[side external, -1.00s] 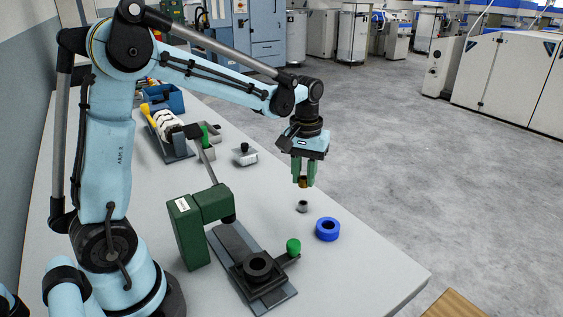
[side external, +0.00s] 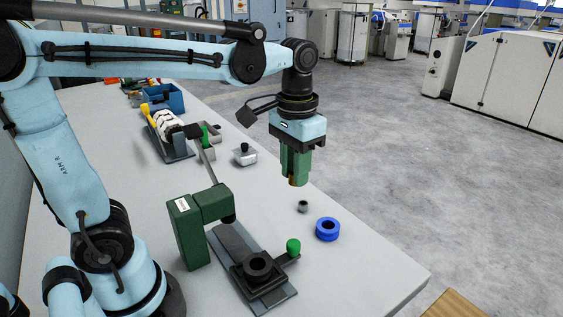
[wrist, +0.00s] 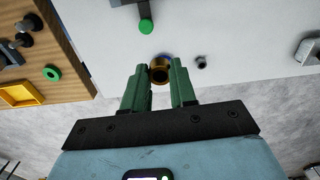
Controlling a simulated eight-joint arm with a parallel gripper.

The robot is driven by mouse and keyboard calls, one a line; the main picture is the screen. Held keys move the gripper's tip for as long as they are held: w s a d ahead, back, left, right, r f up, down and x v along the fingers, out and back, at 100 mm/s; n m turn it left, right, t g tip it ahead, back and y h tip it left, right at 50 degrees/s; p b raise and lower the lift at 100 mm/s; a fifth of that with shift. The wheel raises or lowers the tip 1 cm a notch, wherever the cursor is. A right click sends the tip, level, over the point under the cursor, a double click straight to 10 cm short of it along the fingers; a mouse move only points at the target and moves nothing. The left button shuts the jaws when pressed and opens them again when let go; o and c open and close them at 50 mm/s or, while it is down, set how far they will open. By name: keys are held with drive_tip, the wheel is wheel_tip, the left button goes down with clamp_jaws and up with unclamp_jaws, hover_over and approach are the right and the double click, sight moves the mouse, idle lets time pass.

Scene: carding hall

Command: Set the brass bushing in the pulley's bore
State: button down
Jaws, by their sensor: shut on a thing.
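My gripper (side external: 297,180) is shut on the brass bushing (wrist: 159,72) and holds it above the bench; the wrist view shows its open end between the green fingers. In the side view only a sliver of brass shows at the fingertips. A blue ring-shaped part with a dark bore, which looks like the pulley (side external: 328,237), lies flat on the bench, below and to the right of my gripper. In the wrist view it is mostly hidden behind the bushing. Its bore looks empty in the side view.
A green press (side external: 188,232) stands on the bench (side external: 345,280), with a black round holder (side external: 258,264) and green knob (side external: 293,246) before it. A small grey bushing (side external: 303,206) lies near the blue part. A wooden surface (wrist: 50,30) shows in the wrist view.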

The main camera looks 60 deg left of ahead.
drive_tip(key=s+d+f+n, duration=0.25)
drive_tip(key=s+d, duration=0.35)
drive_tip(key=s, duration=0.3)
drive_tip(key=s+d+f+n, duration=0.1)
drive_tip(key=s+d+n, duration=0.35)
drive_tip(key=s, duration=0.45)
hover_over(258, 267)
drive_tip(key=shift+m, duration=0.3)
wheel_tip(258, 267, down, 6)
drive_tip(key=shift+f, duration=2.25)
drive_tip(key=shift+f, duration=0.55)
drive_tip(key=c, duration=0.9)
unclamp_jaws()
drive_tip(key=shift+c, duration=0.2)
drive_tip(key=shift+o, duration=0.2)
wheel_tip(258, 267, up, 13)
drive_tip(key=w+a+f+m+t, duration=0.2)
drive_tip(key=w+a+m+t, duration=0.2)
drive_tip(key=w+m+t, duration=0.2)
drive_tip(key=shift+w+f+m+t, duration=0.2)
drive_tip(key=shift+w+m+t, duration=0.2)
drive_tip(key=shift+w+t, duration=0.15)
